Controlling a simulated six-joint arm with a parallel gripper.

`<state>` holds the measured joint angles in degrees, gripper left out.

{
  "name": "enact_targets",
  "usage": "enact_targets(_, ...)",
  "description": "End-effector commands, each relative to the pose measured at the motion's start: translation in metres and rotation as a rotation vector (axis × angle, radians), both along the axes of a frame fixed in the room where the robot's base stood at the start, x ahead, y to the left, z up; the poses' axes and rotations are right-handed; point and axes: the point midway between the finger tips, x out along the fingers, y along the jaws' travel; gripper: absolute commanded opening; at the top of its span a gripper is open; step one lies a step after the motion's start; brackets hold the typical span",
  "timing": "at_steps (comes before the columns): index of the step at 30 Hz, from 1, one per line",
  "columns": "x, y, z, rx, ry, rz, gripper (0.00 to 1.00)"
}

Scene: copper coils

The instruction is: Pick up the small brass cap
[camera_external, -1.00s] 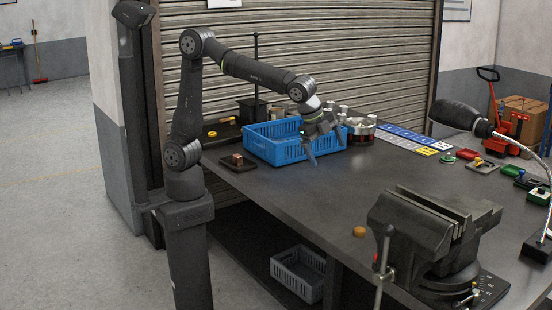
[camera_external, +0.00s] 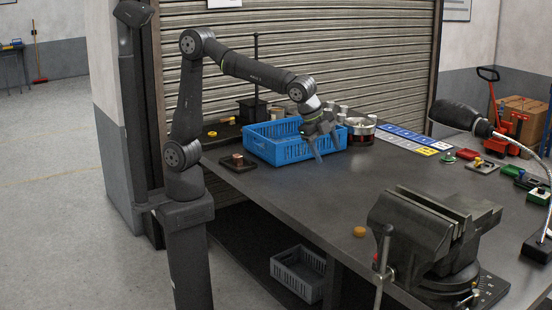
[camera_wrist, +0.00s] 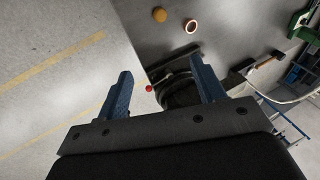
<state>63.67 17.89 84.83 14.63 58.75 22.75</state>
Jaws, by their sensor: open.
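A small round brass-coloured cap (camera_external: 359,231) lies on the dark table near its front edge, left of the vise (camera_external: 425,235). In the wrist view a brass-coloured disc (camera_wrist: 159,14), which looks like the same cap, shows at the top, beyond my fingertips. My gripper (camera_external: 328,149) is above the table by the right end of the blue crate (camera_external: 283,152), well apart from the cap. In the wrist view my gripper (camera_wrist: 164,74) has its two fingers spread with nothing between them.
A copper-coloured ring (camera_wrist: 191,26) lies beside the disc in the wrist view. A dark tray with a small block (camera_external: 238,161) sits left of the crate. A metal-rimmed round part (camera_external: 361,130) stands behind my gripper. The table's middle is clear.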

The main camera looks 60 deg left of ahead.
Motion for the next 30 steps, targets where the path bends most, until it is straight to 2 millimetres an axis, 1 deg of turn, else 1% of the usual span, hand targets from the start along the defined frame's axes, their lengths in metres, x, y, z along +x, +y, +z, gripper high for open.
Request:
enact_targets(3, 0.000, 0.000, 0.000, -0.001, 0.001, 0.002, 0.63)
enact_targets(5, 0.003, -0.001, -0.006, -0.008, 0.012, 0.016, 0.63)
enact_targets(8, 0.016, -0.005, -0.032, -0.054, 0.068, 0.100, 0.63)
enact_targets(9, 0.024, -0.007, -0.047, -0.084, 0.101, 0.155, 0.63)
enact_targets(12, 0.044, -0.010, -0.083, -0.168, 0.183, 0.304, 0.63)
enact_targets(15, 0.061, -0.011, -0.110, -0.236, 0.244, 0.431, 0.63)
enact_targets(19, 0.072, -0.011, -0.129, -0.282, 0.283, 0.519, 0.63)
enact_targets(23, 0.076, -0.017, -0.146, -0.287, 0.288, 0.528, 0.63)
enact_targets(30, 0.086, -0.032, -0.188, -0.286, 0.287, 0.525, 0.63)
